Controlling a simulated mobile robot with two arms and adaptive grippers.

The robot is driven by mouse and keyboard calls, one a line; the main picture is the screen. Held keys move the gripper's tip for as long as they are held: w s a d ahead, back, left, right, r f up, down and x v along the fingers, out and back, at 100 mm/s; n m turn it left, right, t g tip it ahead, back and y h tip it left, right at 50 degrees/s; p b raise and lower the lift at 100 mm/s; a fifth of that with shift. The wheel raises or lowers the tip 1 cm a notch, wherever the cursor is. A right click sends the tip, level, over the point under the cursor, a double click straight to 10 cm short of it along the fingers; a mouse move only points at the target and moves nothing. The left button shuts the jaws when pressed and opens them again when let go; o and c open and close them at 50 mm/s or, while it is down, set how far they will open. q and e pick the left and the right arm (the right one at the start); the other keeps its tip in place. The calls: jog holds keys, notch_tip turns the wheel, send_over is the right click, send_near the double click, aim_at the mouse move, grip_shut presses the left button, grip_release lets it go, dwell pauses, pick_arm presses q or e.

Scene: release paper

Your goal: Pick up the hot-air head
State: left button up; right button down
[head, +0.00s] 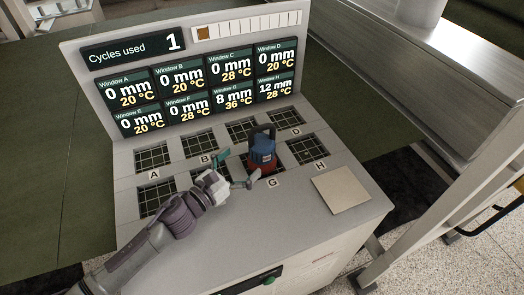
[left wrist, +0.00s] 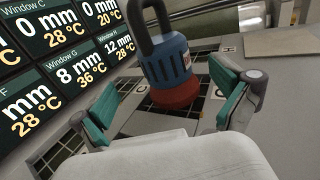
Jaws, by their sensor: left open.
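The hot-air head (head: 262,150) is a blue body with a red base and a dark loop handle on top. It stands upright at window G, on the grid opening. In the left wrist view the hot-air head (left wrist: 168,68) is ahead of the fingers, between their lines. My left gripper (head: 238,170) is open, with teal finger pads, just left of the hot-air head. In the left wrist view the open left gripper (left wrist: 165,100) has one finger on each side, and nothing is held. My right gripper is not in view.
The grey bench has grid windows, including window A (head: 153,158) and window H (head: 307,150). A display panel (head: 190,75) rises behind them. A beige square plate (head: 341,190) lies at the right front. A metal frame (head: 440,150) stands to the right.

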aim_at(253, 155)
pick_arm(q)
jog(key=shift+x, duration=1.2)
jog(key=x, duration=0.1)
jog(key=p+x, duration=0.1)
jog(key=x, duration=0.2)
jog(key=shift+d+f+p, duration=0.3)
jog(key=shift+d+p, duration=0.05)
jog(key=shift+d, duration=0.1)
jog(key=shift+w+d+f, duration=0.1)
jog(key=shift+w+d, duration=0.2)
jog(key=shift+w, duration=0.1)
jog(key=shift+a, duration=0.1)
jog(key=shift+c, duration=1.2)
jog(key=c, duration=1.6)
jog(key=shift+c, duration=0.2)
